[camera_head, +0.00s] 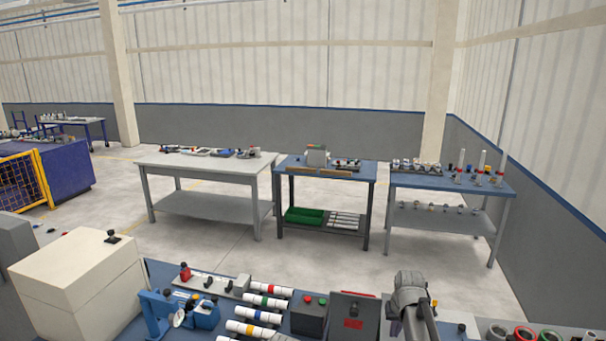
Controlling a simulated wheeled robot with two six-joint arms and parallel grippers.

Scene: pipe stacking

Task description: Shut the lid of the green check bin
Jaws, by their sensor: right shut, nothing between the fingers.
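No bin plainly marked as the green check bin shows near me, and I cannot make out its lid. Green open trays (306,215) lie on the lower shelf of the small blue-topped table farther off. On the near bench, a dark box with a red label (353,318) stands just left of my right gripper (397,322). My right gripper is shut and empty, low over the bench; its fingertips are small and partly hidden by my wrist. My left gripper is out of view.
The near blue bench holds banded white pipes (262,301), a blue clamp device (200,313), a button box (308,316) and coloured rings (524,333). A cream box (80,285) stands at left. Beyond are a white table (205,170), blue-topped tables (450,178) and open floor.

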